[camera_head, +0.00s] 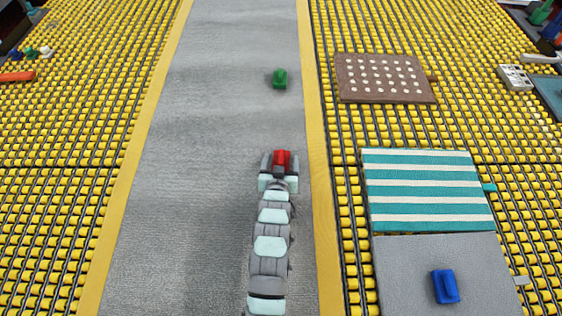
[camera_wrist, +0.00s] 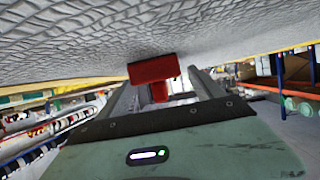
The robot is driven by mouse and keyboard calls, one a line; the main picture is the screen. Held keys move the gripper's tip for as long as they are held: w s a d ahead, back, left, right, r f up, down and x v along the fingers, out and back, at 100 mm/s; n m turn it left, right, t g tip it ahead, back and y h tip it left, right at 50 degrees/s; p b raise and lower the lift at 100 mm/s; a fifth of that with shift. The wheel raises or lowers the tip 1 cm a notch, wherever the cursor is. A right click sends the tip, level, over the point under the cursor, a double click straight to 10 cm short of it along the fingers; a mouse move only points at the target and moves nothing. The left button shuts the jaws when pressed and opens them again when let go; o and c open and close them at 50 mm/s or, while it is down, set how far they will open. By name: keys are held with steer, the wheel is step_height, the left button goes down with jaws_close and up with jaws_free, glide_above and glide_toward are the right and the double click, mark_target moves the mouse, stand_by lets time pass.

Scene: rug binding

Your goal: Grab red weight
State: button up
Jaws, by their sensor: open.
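The red weight (camera_head: 281,158) is on the grey rug (camera_head: 215,150), near the rug's right edge. My gripper (camera_head: 279,165) is at it, with a finger on each side in the head view. In the wrist view the red weight (camera_wrist: 153,69) has a wide block at the rug side and a narrower stem towards my palm. The stem lies between the open fingers of my gripper (camera_wrist: 165,88). I cannot tell whether either finger touches it. The arm hides part of the rug below the weight.
A green weight (camera_head: 279,78) sits farther up the rug. A blue weight (camera_head: 445,287) stands on a grey mat (camera_head: 400,270) at the lower right. A striped teal mat (camera_head: 425,190) and a brown dotted mat (camera_head: 350,93) lie on the yellow rollers (camera_head: 70,120).

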steer(key=shift+w+f, duration=0.15)
steer(key=shift+w, duration=0.25)
steer(key=shift+c, duration=0.3)
jaws_close()
stand_by(0.3)
